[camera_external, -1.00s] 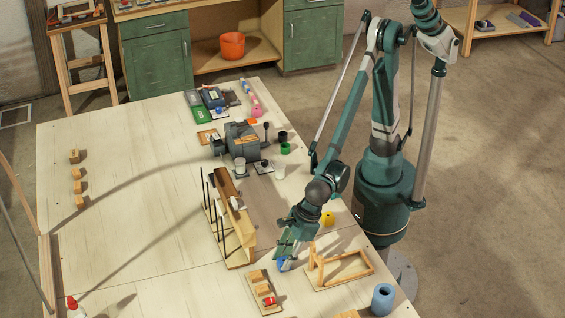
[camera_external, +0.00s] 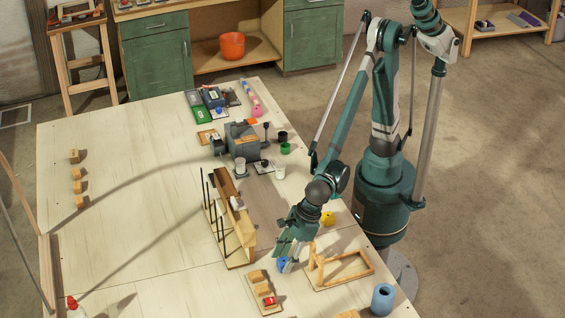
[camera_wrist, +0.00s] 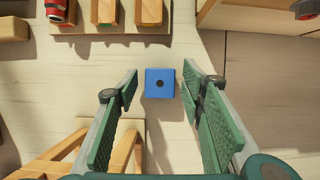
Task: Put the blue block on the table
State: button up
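In the external view the blue block (camera_external: 283,265) shows partly below my gripper (camera_external: 290,253). In the wrist view my gripper (camera_wrist: 160,78) is open, its green padded fingers on either side of the block. A gap shows between the block and each finger, so it is not held. The exact height of the fingertips above the table is hard to tell.
A wooden strip (camera_wrist: 110,32) with wooden blocks and a red cylinder (camera_external: 269,300) lies just beyond the block. A wooden frame stand (camera_external: 345,281) is close on the right. A tall wooden rack (camera_external: 238,250) stands to the left. The table's left part is mostly clear.

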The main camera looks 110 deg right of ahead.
jog(key=p+v, duration=0.3)
jog(key=v, duration=0.9)
dwell(0.7)
jog(key=s+d+r+m+t, duration=0.1)
jog(key=s+d+r+m, duration=0.15)
jog(key=d+m, duration=0.8)
jog(key=s+d+r+m, duration=0.25)
jog(key=d+m, duration=0.35)
jog(key=d, duration=0.9)
jog(key=s+d+f+m+t, duration=0.1)
jog(key=s+d+f+m, duration=0.1)
jog(key=s+d+m, duration=1)
jog(key=d+m, duration=0.5)
jog(key=m, duration=0.2)
jog(key=shift+s+d+f+t, duration=0.2)
jog(key=shift+d+t, duration=0.05)
jog(key=shift+t, duration=0.15)
